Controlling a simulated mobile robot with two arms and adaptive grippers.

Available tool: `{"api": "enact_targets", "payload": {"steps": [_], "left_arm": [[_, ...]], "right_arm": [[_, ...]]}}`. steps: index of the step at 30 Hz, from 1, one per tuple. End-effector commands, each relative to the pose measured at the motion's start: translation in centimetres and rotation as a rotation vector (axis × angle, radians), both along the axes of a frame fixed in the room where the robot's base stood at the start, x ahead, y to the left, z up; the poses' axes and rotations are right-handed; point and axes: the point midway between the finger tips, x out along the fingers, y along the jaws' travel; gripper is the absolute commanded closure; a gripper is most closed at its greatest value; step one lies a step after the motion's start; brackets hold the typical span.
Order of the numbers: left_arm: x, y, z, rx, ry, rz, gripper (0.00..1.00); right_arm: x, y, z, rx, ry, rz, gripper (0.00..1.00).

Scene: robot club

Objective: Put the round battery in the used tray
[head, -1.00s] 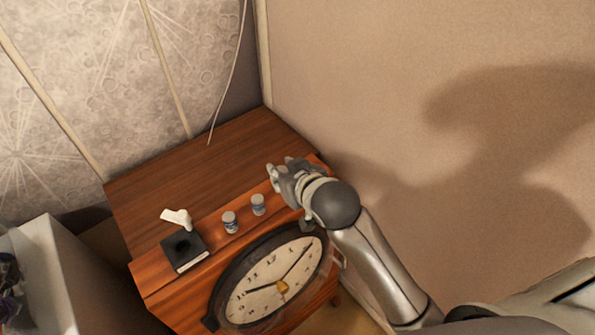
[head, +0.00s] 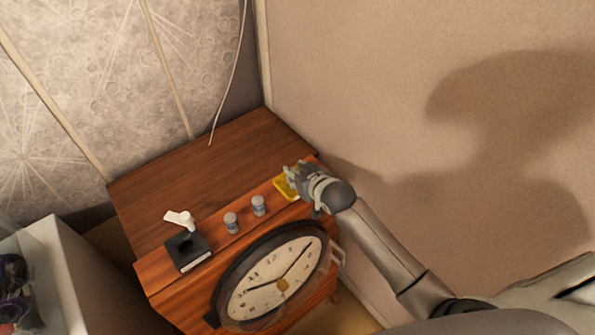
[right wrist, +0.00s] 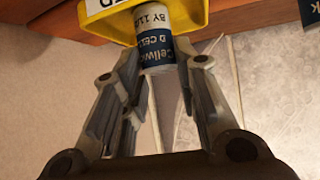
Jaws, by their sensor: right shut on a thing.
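My left gripper is not in view.
Two similar batteries, one (head: 232,223) and another (head: 259,206), stand left of the tray. A black block (head: 190,252) and a white object (head: 181,219) are further left. A clock (head: 275,280) fronts the wooden cabinet (head: 205,160).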

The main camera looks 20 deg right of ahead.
Motion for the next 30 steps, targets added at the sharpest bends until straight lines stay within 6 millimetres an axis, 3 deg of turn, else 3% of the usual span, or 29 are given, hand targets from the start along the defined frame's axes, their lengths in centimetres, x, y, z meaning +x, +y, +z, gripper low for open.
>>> {"api": "enact_targets", "payload": {"steps": [11,12,16,30], "left_arm": [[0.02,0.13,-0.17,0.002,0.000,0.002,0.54],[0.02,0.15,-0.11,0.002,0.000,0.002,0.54],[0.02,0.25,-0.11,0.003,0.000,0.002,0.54],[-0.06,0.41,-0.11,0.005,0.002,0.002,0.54]], "right_arm": [[-0.03,0.07,-0.49,0.001,0.000,0.000,0.99],[-0.05,0.06,-0.42,0.001,0.001,0.000,0.67],[-0.06,0.06,-0.43,0.001,0.001,0.000,0.50],[-0.62,-0.04,0.21,0.001,0.000,0.001,0.50]]}}
